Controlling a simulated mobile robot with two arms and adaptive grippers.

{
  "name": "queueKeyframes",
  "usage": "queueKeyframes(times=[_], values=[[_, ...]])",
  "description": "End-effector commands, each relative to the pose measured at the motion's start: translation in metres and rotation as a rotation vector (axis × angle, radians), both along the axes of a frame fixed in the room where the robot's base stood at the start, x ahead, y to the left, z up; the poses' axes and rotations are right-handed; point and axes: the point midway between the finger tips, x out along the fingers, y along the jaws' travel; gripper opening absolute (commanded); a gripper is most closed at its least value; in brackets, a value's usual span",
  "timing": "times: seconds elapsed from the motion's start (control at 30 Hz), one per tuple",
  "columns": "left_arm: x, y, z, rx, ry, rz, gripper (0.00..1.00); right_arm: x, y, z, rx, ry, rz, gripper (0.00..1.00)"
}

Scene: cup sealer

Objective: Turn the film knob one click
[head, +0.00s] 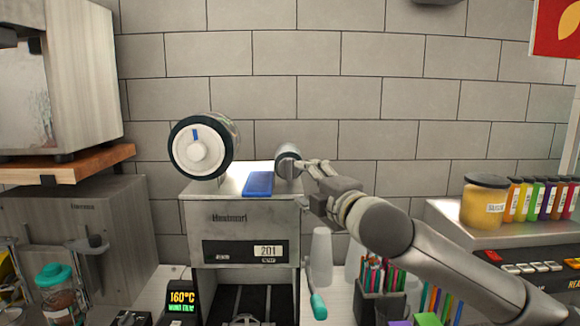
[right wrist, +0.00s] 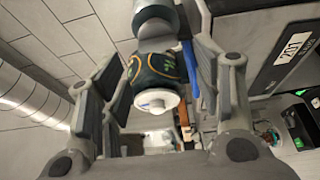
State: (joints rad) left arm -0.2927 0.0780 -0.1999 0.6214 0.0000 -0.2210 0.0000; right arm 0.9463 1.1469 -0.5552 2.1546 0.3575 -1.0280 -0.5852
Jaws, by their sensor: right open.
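The cup sealer (head: 229,215) stands against the tiled wall. A large film roll with a white disc face and a blue mark (head: 201,147) sits at its top left. A smaller roll (head: 288,158) sits at its top right, and my right gripper (head: 304,166) is there. In the right wrist view a white round knob (right wrist: 155,101) on the end of a dark patterned roll (right wrist: 153,70) lies between my open fingers (right wrist: 155,105). The fingers look apart from it; contact cannot be told. My left gripper is not in view.
A blue piece (head: 258,184) lies on the sealer's top. A teal-handled lever (head: 318,306) and clear cups (head: 321,248) are at its right side. A black holder with coloured straws (head: 379,300) stands below my right arm. Jars (head: 485,201) stand on the right shelf.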

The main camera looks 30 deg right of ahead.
Motion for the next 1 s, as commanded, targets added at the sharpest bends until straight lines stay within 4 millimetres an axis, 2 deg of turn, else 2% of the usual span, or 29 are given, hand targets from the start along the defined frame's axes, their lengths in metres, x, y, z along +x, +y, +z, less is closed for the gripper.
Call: queueKeyframes(times=[0.1,0.27,0.4,0.6,0.77,1.0], values=[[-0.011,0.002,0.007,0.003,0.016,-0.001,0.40,0.011,-0.001,0.003,0.003,0.001,-0.001,0.59],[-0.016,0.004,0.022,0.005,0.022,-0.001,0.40,0.039,-0.002,0.005,0.004,0.002,-0.001,0.59],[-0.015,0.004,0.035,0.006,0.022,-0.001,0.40,0.066,-0.004,0.004,0.004,0.002,-0.001,0.59],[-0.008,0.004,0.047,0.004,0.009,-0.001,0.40,0.093,-0.005,0.003,0.002,0.000,-0.001,0.59],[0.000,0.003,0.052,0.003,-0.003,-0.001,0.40,0.103,-0.006,0.001,0.000,0.001,0.000,0.59],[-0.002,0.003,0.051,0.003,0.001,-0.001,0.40,0.106,-0.006,0.000,-0.001,0.000,0.000,0.59]])
